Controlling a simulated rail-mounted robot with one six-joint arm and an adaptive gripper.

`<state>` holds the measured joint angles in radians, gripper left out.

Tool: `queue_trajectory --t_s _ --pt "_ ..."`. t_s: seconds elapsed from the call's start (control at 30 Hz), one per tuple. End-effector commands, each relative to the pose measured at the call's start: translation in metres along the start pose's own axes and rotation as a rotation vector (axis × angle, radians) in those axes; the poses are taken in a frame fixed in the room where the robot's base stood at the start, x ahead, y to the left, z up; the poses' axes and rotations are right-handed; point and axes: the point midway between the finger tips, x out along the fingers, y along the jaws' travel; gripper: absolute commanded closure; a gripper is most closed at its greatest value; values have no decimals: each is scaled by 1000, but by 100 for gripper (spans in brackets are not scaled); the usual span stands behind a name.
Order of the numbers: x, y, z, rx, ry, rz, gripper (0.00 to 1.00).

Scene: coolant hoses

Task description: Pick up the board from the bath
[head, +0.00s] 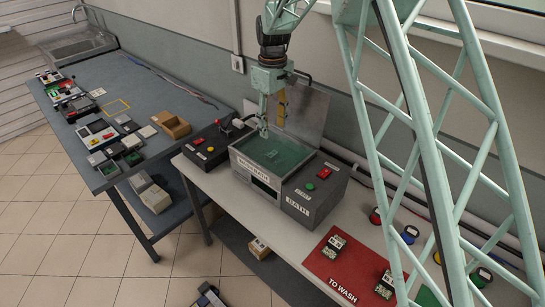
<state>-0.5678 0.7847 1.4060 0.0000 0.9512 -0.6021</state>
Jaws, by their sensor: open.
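The bath (243,169) is a grey metal box on the white bench, with its lid (303,108) raised at the back. Greenish liquid fills its basin. A small pale shape, perhaps the board (271,155), shows faintly in the liquid; its outline is hard to make out. My gripper (264,133) is open and points down over the back left part of the basin. It is close above the liquid, and I cannot tell whether the tips touch it. Nothing shows between the fingers.
A control box (312,198) with red and green buttons adjoins the bath's right side. A dark box (207,146) stands to its left. A red mat (328,268) bears several boards. Coloured round containers (410,235) stand along the back right. A blue-grey table (105,75) holds many parts.

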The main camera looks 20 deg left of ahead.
Motion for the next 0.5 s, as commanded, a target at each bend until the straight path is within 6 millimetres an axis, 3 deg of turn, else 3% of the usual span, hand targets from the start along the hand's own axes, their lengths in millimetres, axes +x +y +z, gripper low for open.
queue_trajectory --t_s 0.5 --pt "4 0 -1 -2 0 0 55"
